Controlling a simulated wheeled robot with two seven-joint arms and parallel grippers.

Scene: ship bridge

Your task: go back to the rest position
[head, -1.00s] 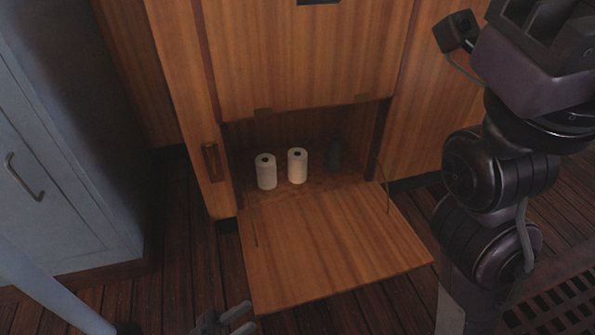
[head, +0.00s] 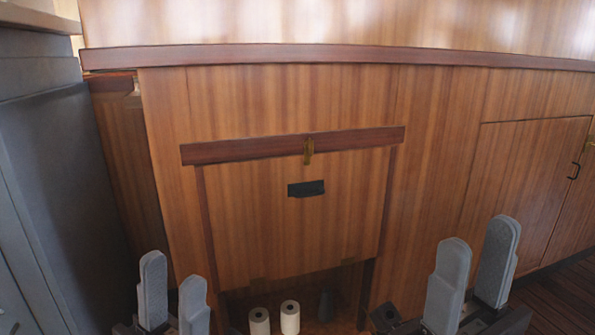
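My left gripper (head: 172,293) is at the bottom left of the head view, its two grey fingers apart with nothing between them. My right gripper (head: 473,275) is at the bottom right, its fingers also apart and empty. Both point up in the picture, in front of the wooden cabinet (head: 290,225). Neither is seen touching anything.
Two white rolls, a left one (head: 259,321) and a right one (head: 290,317), stand in the cabinet's low opening beside a dark object (head: 326,305). A grey cabinet (head: 65,190) stands at the left. A wooden ledge (head: 330,55) runs across above.

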